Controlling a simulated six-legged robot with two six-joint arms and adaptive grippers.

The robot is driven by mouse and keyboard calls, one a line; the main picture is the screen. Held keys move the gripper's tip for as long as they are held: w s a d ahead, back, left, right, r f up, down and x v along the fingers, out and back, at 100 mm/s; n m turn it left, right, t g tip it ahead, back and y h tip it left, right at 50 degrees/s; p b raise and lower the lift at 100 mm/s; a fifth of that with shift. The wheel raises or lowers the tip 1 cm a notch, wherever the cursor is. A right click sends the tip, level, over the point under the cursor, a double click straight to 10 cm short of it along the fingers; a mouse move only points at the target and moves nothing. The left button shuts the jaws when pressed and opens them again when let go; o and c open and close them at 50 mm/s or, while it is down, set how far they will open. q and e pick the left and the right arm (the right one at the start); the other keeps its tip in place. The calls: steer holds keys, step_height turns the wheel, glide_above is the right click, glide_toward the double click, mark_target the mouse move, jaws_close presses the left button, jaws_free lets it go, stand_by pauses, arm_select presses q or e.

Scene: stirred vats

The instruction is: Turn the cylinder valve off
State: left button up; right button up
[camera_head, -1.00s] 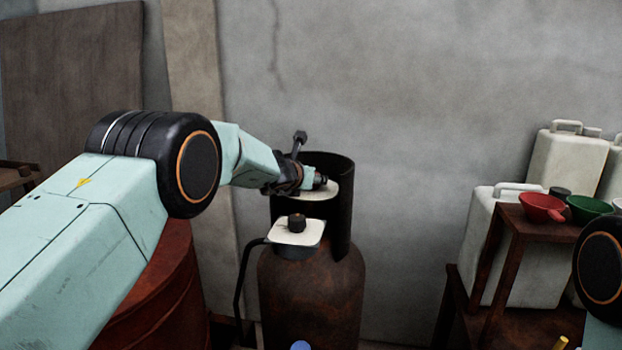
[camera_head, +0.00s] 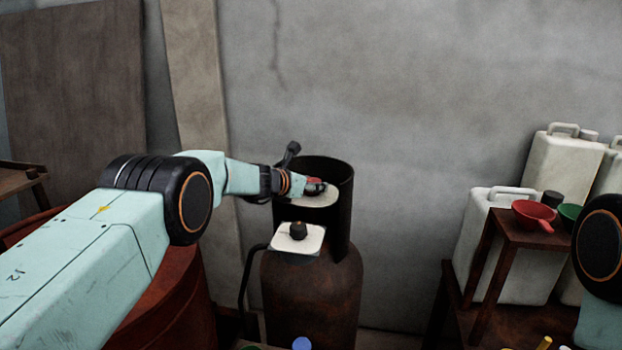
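A rusty brown gas cylinder (camera_head: 312,300) stands upright by the wall, with a dark open collar (camera_head: 342,215) around its top. A white square plate (camera_head: 284,239) with a small dark knob (camera_head: 298,231) sits at the collar's front opening, with a black hose beside it. A pale rounded plate (camera_head: 318,200) shows inside the collar. My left gripper (camera_head: 316,187) is over that plate, at a small red part. The fingers are too small to tell open from shut, and any valve handle under them is hidden. My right gripper is out of view; only part of that arm shows at the right edge.
White jerrycans (camera_head: 565,165) stand at the right, beside a brown wooden stand (camera_head: 492,262) holding a red funnel (camera_head: 533,214) and a green one (camera_head: 569,213). A red drum (camera_head: 180,300) is below my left arm. The wall behind the cylinder is bare.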

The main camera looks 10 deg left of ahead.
mark_target(312, 180)
arm_select(q)
steer(key=shift+r, duration=0.15)
steer(key=o, duration=0.8)
steer(key=shift+w, duration=0.1)
steer(key=o, duration=0.4)
steer(key=shift+f, duration=0.25)
steer(key=shift+c, duration=0.2)
steer(key=shift+r, duration=0.15)
step_height(312, 180, up, 10)
steer(key=shift+f, duration=0.1)
